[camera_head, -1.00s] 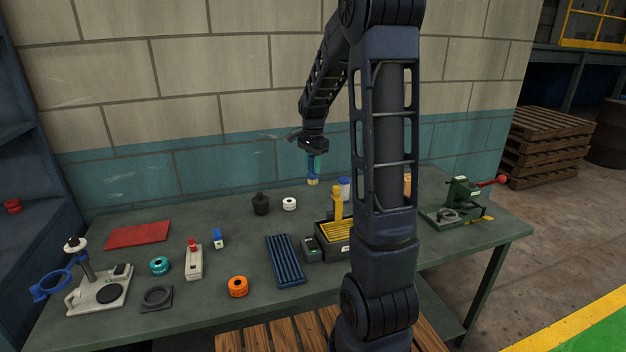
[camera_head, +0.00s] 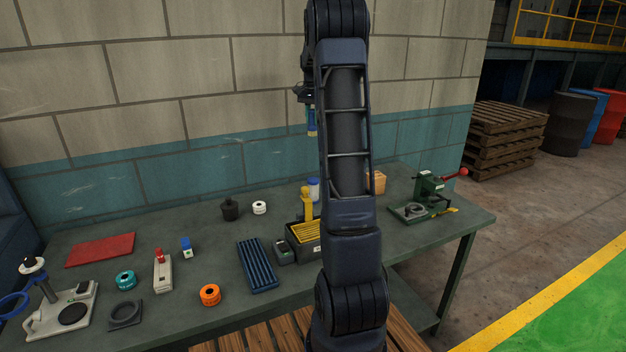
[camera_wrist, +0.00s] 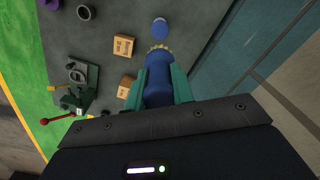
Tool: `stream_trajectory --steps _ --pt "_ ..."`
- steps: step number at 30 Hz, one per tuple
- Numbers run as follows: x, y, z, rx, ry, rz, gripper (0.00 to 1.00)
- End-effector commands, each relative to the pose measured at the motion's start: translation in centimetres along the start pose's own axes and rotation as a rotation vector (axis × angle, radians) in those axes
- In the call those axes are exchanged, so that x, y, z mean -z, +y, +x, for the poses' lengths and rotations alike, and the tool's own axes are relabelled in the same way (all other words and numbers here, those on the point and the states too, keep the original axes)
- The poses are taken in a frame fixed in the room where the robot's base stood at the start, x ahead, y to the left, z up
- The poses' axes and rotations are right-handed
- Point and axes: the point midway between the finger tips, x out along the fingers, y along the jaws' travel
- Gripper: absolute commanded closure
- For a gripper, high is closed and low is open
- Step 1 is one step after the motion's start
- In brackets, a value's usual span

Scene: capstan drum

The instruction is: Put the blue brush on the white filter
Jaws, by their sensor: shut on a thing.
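My gripper (camera_wrist: 158,88) is shut on the blue brush (camera_wrist: 158,72), whose tan bristles point away from the jaws in the wrist view. In the head view, the brush (camera_head: 311,122) hangs upright, bristles down, high above the back of the bench, in front of the wall. My arm partly hides the gripper there. The white filter (camera_head: 259,208), a small white ring-shaped piece with a dark centre, stands on the bench to the left of and below the brush. I do not see it in the wrist view.
A black weight-like piece (camera_head: 229,209) stands beside the filter. A blue-lidded white jar (camera_head: 313,189) and a yellow-handled piece (camera_head: 306,203) stand to its right. A blue ribbed tray (camera_head: 257,264) lies in front. A green machine (camera_head: 428,199) stands at the right end.

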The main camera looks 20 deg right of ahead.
Motion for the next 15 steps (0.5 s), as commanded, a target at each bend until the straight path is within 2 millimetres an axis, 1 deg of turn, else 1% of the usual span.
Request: stream_trajectory --steps 2,5,15 --pt "0.3 0.1 0.4 0.0 -0.001 -0.002 1.0" --pt "0.4 0.1 2.0 -0.001 -0.002 -0.003 1.0" --pt "0.3 0.1 9.5 -0.002 -0.003 -0.004 1.0"
